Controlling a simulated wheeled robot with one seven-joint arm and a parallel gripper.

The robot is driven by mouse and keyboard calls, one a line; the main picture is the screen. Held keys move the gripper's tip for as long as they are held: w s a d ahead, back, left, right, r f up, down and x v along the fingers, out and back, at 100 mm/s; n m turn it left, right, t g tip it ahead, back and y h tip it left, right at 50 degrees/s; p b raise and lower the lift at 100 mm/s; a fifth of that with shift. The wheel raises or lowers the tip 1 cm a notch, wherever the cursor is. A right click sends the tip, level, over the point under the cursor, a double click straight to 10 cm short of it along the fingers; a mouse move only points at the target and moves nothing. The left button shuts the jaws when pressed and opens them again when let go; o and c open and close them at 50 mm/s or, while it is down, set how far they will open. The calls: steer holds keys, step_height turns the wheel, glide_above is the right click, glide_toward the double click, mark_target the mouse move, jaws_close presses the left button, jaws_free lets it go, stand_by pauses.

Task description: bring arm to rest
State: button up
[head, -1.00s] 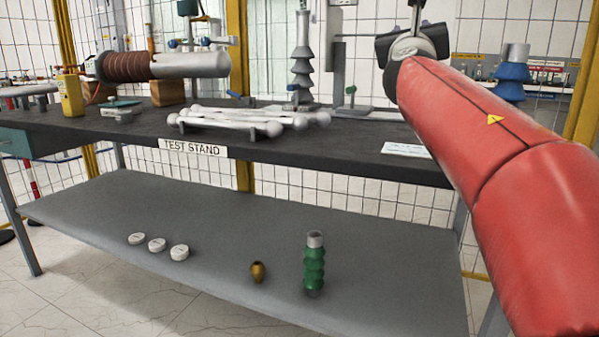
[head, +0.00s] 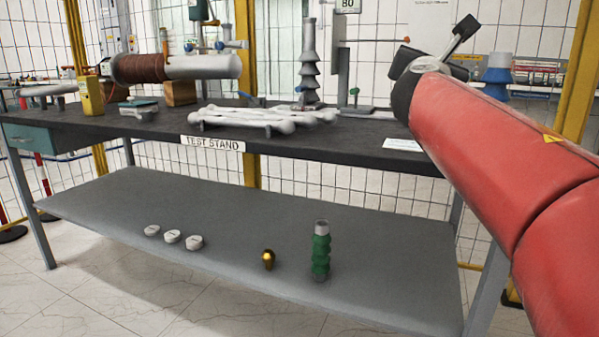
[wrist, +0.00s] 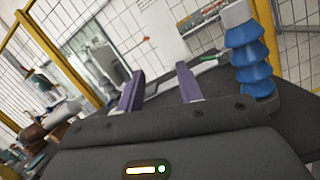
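My red arm (head: 500,140) reaches in from the right in the head view and ends above the right part of the test stand (head: 370,148). In the wrist view my gripper (wrist: 160,92) shows two purple-grey fingers standing well apart. Nothing is between them. A blue ribbed bushing (wrist: 248,62) stands just right of the fingers in the wrist view, apart from them. The bushing also shows in the head view (head: 497,78), behind my arm. In the head view the wrist partly shows, and the fingertips are hard to make out.

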steer(key=s+f+m+g+y+p, duration=0.15)
steer(key=s+f+m+g, duration=0.25)
steer(key=s+f+m, duration=0.5)
steer(key=s+f+m+g+y+p, duration=0.15)
steer(key=s+f+m+g, duration=0.35)
steer(key=f+m, duration=0.55)
steer(key=s+a+f+m+g+y+p, duration=0.1)
steer(key=s+a+f+m+g+y, duration=0.1)
steer(key=s+f, duration=0.5)
steer(key=s+a+f+m+g+y+p, duration=0.1)
steer(key=s+a+f+m+g+y, duration=0.1)
steer(key=s+a+f+m, duration=0.3)
steer(key=s+f+m+y, duration=0.1)
steer(key=s+f, duration=0.2)
steer(key=f, duration=0.2)
steer(key=shift+a+p, duration=0.3)
